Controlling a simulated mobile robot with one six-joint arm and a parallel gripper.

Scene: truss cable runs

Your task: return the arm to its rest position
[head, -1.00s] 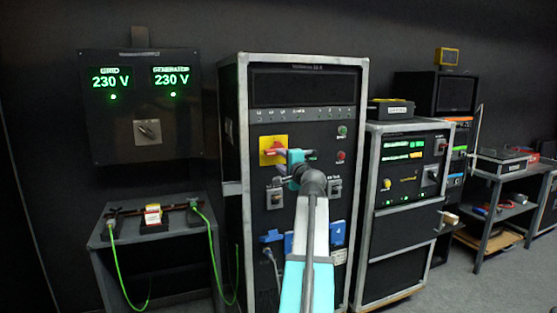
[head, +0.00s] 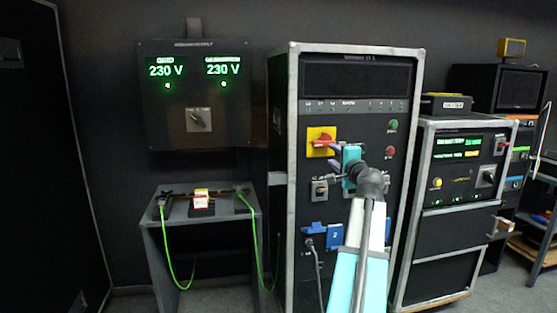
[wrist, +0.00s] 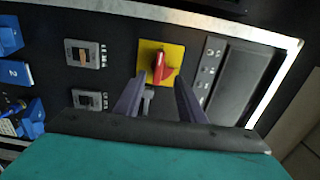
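My arm reaches up in front of the tall rack cabinet in the head view, and my gripper (head: 336,154) is near the red rotary switch (head: 321,142) on its yellow plate. In the wrist view my gripper (wrist: 156,88) has its two dark fingers spread apart, with nothing held between them. The red switch (wrist: 160,68) shows beyond the gap between the fingertips. I cannot tell exactly how far the fingertips are from it. The gripper body hides part of the panel in the head view.
The tall cabinet (head: 292,170) stands directly ahead. A shorter rack (head: 455,221) with green displays stands to its right. On the left are a wall panel (head: 197,95) reading 230 V twice and a small table (head: 186,219) with green cables. Blue connectors (head: 315,229) sit low on the cabinet.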

